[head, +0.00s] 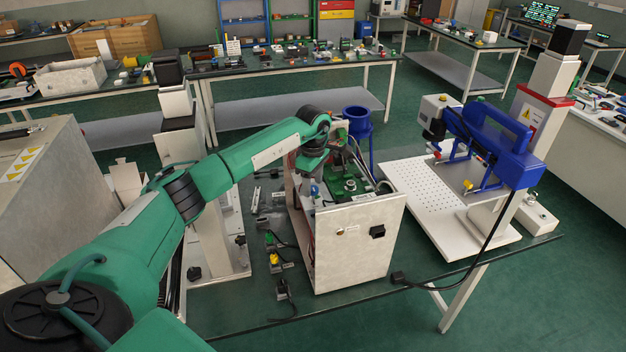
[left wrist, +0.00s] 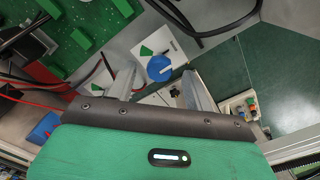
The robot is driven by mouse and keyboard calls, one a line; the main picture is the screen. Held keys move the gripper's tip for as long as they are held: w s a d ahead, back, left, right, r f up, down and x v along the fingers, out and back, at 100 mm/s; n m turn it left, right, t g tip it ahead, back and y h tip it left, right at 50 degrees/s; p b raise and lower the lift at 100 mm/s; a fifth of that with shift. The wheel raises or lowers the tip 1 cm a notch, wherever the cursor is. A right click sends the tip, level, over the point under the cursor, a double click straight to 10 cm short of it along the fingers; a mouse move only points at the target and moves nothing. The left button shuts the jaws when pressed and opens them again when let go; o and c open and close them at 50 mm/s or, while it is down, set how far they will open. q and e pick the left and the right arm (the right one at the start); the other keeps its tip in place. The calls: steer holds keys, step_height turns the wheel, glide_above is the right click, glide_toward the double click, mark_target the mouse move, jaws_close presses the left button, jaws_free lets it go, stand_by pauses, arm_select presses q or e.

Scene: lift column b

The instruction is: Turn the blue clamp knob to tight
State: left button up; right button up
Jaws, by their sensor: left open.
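The blue clamp knob (left wrist: 158,68) is a round blue disc on a white plate with green wedge marks, in the left wrist view. A pale line shows on its face; which mark it points to I cannot tell. In the head view a small blue spot that looks like the knob (head: 314,190) sits in the open white cabinet, under my left gripper (head: 313,175). My left gripper (left wrist: 160,84) is open in the left wrist view, its two grey fingers apart with the knob between and just beyond their tips. Contact is not clear. My right gripper is not in view.
The white cabinet (head: 352,245) holds a green board (left wrist: 95,22) with raised parts. Red wires and a black cable (left wrist: 205,38) run close to the fingers. A blue machine (head: 490,145) on a perforated white plate stands to the right. Small parts lie left of the cabinet.

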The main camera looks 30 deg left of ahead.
arm_select(q)
steer(key=shift+w+f, duration=0.1)
steer(key=shift+f, duration=0.5)
steer(key=c, duration=1)
steer(key=shift+o, duration=0.2)
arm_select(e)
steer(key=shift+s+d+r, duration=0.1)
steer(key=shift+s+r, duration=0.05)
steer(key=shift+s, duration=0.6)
